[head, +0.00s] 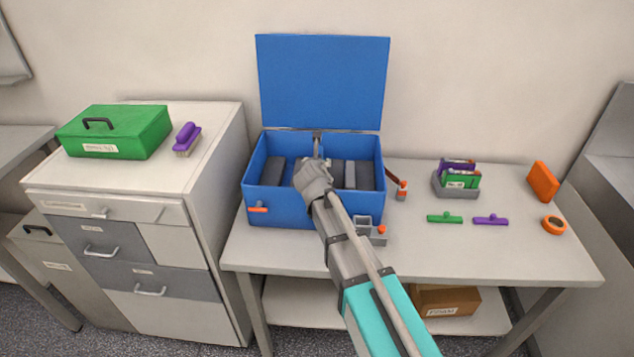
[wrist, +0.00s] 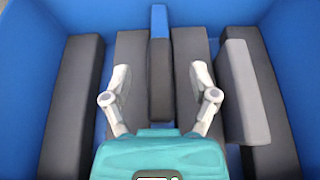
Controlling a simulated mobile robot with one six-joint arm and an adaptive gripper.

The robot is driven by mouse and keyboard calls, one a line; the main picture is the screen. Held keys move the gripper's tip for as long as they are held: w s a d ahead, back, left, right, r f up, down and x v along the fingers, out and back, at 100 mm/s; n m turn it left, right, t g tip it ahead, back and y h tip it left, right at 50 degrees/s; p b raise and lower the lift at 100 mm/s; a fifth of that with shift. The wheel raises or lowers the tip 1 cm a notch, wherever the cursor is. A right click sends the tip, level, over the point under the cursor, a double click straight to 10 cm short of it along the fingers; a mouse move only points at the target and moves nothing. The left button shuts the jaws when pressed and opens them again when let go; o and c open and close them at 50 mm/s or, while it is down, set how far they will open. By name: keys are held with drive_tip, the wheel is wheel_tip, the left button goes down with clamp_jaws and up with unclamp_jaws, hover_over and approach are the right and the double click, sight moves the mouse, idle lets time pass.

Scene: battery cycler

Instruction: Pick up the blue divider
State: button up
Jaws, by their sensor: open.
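In the wrist view, a narrow dark upright slab with a blue far end (wrist: 159,24), the only divider-like piece with blue on it, stands in the middle of the box among wider dark blocks. My gripper (wrist: 161,70) is open above it, one finger on each side, with visible gaps to the slab. Nothing is held. In the head view, my gripper (head: 314,178) is over the open blue box (head: 308,214), and my arm hides the middle of the box, so the slab cannot be made out there.
Dark blocks (wrist: 72,105) and a lighter grey block (wrist: 246,90) flank the slab inside the box walls. The blue lid (head: 322,82) stands open behind. A grey holder (head: 380,236) with an orange part sits before the box. The table's front right is clear.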

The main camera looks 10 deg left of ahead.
drive_tip(key=shift+x, duration=1.1)
clamp_jaws()
